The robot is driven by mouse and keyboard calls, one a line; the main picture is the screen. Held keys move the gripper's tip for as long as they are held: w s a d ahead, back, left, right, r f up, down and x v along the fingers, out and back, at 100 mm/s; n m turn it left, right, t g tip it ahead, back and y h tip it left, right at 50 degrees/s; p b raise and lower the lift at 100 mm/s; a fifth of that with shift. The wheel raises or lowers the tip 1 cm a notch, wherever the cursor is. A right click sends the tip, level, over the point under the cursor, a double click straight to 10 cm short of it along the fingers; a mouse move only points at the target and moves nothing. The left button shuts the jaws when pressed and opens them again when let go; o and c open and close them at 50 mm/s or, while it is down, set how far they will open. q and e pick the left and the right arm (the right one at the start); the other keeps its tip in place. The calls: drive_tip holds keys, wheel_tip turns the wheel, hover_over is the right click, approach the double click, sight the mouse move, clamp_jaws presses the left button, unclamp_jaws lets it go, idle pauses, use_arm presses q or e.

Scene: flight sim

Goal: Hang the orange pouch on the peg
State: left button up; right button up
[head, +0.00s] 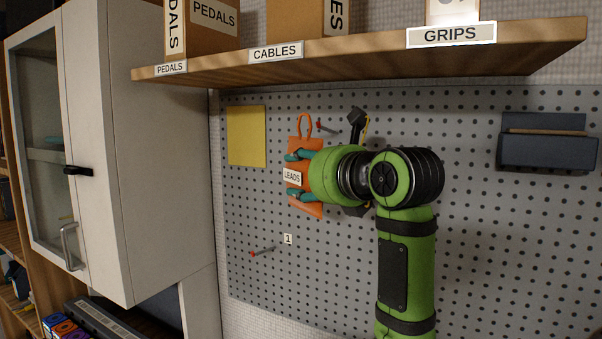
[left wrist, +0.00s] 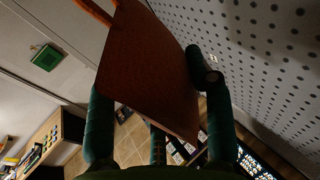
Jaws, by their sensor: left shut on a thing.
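The orange pouch (head: 306,207) hangs in front of the pegboard, with a white LEADS label and an orange loop upright at its top. My left gripper (head: 298,176) is shut on it, teal fingers above and below the label. In the left wrist view the pouch (left wrist: 150,70) lies between the fingers, its strap at the upper left. A red-tipped peg (head: 328,128) shows just right of the loop; the loop appears beside it, not around it. Another red-tipped peg (head: 262,250) is lower left, near a tag marked 1 (head: 288,239).
A wooden shelf (head: 380,52) with labelled boxes juts out above. A white cabinet (head: 155,150) stands at the left. A yellow sheet (head: 246,136) and a dark holder (head: 545,150) are on the pegboard (head: 490,240). The lower pegboard right of my arm is clear.

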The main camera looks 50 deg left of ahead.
use_arm(q)
drive_tip(key=shift+w+a, duration=0.2)
drive_tip(key=shift+w, duration=0.55)
drive_tip(key=w+a+f+p, duration=0.1)
drive_tip(key=w+a+p, duration=0.1)
drive_tip(key=w, duration=0.4)
drive_tip(key=shift+w+f+p, duration=0.3)
drive_tip(key=shift+f+p, duration=0.05)
drive_tip(key=shift+p, duration=0.05)
use_arm(e)
drive_tip(key=shift+w+r, duration=0.3)
drive_tip(key=shift+r, duration=0.45)
drive_tip(key=shift+w+r, duration=0.3)
drive_tip(key=shift+r, duration=0.45)
use_arm(q)
drive_tip(key=o, duration=1.3)
drive_tip(key=shift+o, duration=0.2)
